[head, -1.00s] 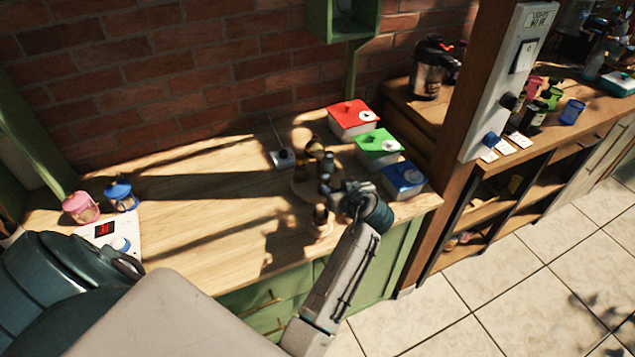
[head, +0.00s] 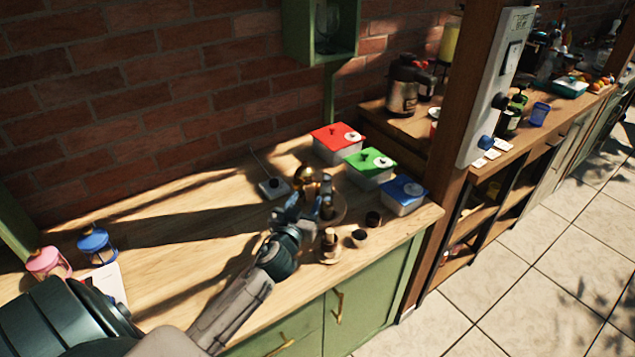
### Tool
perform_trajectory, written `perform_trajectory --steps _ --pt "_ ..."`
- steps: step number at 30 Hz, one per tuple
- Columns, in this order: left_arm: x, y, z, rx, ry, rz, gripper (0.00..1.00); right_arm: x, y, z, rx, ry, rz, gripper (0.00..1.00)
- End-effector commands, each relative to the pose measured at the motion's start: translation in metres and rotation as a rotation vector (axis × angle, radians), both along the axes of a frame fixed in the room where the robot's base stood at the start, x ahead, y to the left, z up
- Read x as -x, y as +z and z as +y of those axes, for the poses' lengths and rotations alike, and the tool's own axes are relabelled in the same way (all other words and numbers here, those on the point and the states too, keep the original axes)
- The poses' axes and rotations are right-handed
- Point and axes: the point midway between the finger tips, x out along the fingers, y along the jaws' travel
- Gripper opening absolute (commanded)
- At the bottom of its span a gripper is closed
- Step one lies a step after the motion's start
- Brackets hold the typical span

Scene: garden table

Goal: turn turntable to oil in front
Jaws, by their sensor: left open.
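The round wooden turntable (head: 342,212) stands on the counter near its right end, partly hidden by my left gripper. Small bottles or jars stand on it. One has a gold round top (head: 303,175), and a dark one (head: 327,208) stands beside my gripper. I cannot tell which is the oil. My left gripper (head: 303,207) is open at the near left side of the turntable, close to these containers. Whether it touches them is unclear. My right gripper is not in view.
A brown bottle (head: 330,246) and two small dark cups (head: 373,218) (head: 358,238) stand near the front edge. Red (head: 336,140), green (head: 370,165) and blue (head: 403,192) lidded boxes line the right. A small device with an antenna (head: 273,188) is behind. The counter's left-middle is clear.

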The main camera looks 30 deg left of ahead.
Motion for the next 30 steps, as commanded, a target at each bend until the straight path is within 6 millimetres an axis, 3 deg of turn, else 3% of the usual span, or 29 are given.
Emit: perform_trajectory --steps 3,6,16,22,30 --pt "-0.015 0.005 0.004 0.001 0.002 -0.001 0.47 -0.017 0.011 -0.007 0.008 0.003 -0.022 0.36" --pt "-0.032 0.006 0.01 0.0 0.004 -0.001 0.47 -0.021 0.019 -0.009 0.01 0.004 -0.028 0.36" --pt "-0.085 0.003 0.024 0.001 0.004 0.0 0.47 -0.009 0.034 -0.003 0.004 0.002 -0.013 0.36" --pt "-0.099 0.002 0.028 0.001 0.003 0.0 0.47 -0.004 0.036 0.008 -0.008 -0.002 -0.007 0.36" --pt "-0.1 0.001 0.029 0.001 0.003 0.001 0.47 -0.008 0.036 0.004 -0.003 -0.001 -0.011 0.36"
